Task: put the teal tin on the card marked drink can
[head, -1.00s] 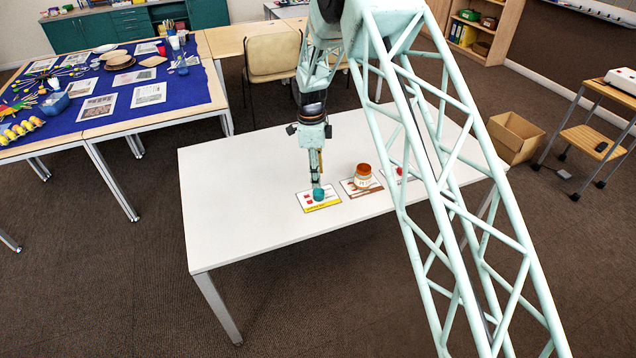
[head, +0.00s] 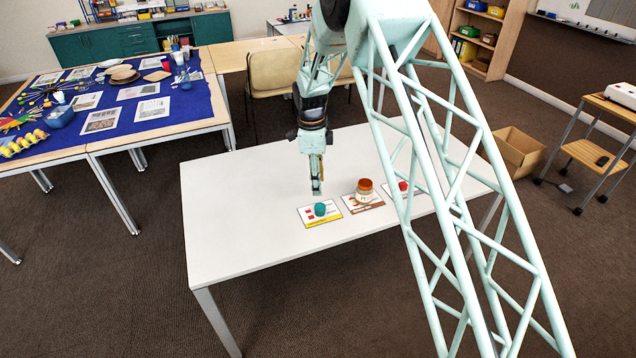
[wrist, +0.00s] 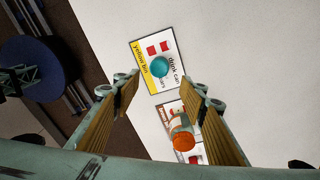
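The teal tin (head: 320,209) stands on the card marked drink can (head: 330,219), which has a yellow strip along one edge.
A jar with an orange lid (head: 365,190) stands on a card just right of the tin. A third card with a red item (head: 403,187) lies further right, partly behind my arm's lattice. The white table (head: 240,215) is clear on the left.

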